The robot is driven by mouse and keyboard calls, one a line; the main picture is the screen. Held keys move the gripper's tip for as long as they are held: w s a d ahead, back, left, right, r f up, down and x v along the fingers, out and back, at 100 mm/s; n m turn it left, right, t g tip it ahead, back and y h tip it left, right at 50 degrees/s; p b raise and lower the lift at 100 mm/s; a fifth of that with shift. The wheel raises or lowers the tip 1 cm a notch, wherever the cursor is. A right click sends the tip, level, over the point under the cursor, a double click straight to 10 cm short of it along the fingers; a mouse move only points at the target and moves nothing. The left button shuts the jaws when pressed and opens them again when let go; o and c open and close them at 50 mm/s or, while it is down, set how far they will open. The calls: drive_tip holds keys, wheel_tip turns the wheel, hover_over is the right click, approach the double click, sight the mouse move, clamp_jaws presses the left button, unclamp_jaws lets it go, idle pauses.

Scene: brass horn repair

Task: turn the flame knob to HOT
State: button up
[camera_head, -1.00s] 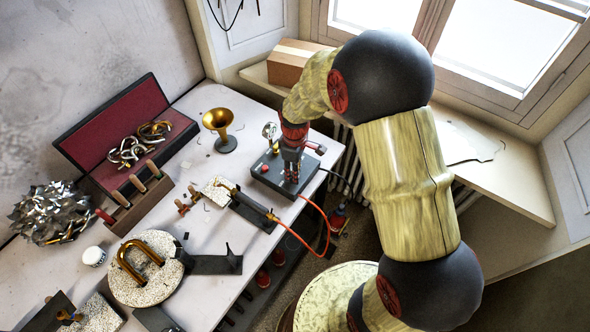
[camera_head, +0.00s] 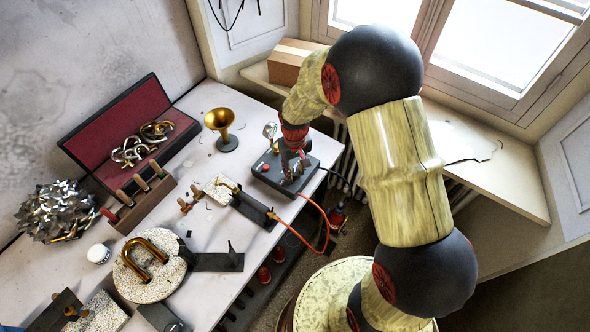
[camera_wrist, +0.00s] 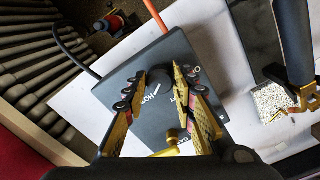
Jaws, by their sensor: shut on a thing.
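The flame knob (camera_wrist: 159,78) is a small dark round knob on top of a dark grey control box (camera_wrist: 150,122). The box also shows in the head view (camera_head: 267,180) at the table's right edge. White lettering "HOT" stands beside the knob in the wrist view; other letters are partly hidden by a finger. My gripper (camera_wrist: 159,75) points down at the box with its fingertips on either side of the knob, shut on it. It also shows in the head view (camera_head: 293,175), where it hides the knob.
An orange hose (camera_head: 318,215) runs from the box off the table edge. A brass bell (camera_head: 221,122) stands left of the box. Further left are an open red-lined case (camera_head: 95,150), a wooden rack (camera_head: 142,208) and a round speckled pad (camera_head: 128,283).

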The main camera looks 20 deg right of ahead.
sight(295, 172)
drive_tip(key=shift+m, duration=0.3)
drive_tip(key=o, duration=1.1)
drive_tip(key=shift+o, duration=0.3)
wheel_tip(295, 172, up, 12)
idle(0.4)
